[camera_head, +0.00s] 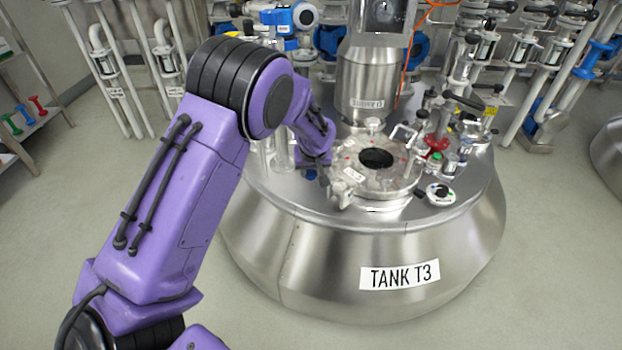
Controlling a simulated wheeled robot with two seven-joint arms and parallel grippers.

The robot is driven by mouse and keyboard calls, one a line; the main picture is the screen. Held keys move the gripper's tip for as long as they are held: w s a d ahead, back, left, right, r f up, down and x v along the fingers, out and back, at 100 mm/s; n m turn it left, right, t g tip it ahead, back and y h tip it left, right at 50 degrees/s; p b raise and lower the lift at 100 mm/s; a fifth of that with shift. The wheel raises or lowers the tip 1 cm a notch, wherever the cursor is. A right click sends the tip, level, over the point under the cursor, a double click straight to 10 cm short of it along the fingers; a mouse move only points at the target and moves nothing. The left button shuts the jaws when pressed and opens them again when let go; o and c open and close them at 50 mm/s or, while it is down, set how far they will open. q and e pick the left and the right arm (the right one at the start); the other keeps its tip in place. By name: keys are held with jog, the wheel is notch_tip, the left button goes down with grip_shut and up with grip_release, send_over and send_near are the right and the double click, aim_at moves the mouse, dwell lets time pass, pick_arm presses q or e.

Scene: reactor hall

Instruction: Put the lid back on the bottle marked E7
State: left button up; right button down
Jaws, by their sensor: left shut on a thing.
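My left gripper (312,170) is low over the left part of the steel tank top (268,187), left of the round flanged port. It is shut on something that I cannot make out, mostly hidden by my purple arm. Clear glass cylinders (283,148) stand just left of the gripper, partly behind my arm. Small bottles or jars (449,164) stand on the right of the tank top. No E7 mark is legible, so I cannot tell which bottle bears it, and I cannot pick out its lid. My right gripper is not in view.
The port (352,190) has a dark open hole. A steel vessel (366,85) hangs behind it. A red valve (437,142) and a white round device (440,194) are at the right. Pipes (552,75) line the back. The tank's front rim is clear.

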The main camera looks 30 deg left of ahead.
pick_arm(q)
notch_tip(320, 180, up, 2)
jog(key=shift+r, duration=0.25)
jog(key=s+d+r+m+h, duration=0.1)
jog(key=s+d+r+m, duration=0.1)
jog(key=d, duration=0.6)
jog(key=s+d+r+m+t+h, duration=0.1)
jog(key=d+r+m, duration=0.3)
jog(key=d, duration=0.5)
jog(key=shift+s+m+h, duration=0.45)
jog(key=shift+m+h, duration=0.05)
jog(key=shift+m, duration=0.5)
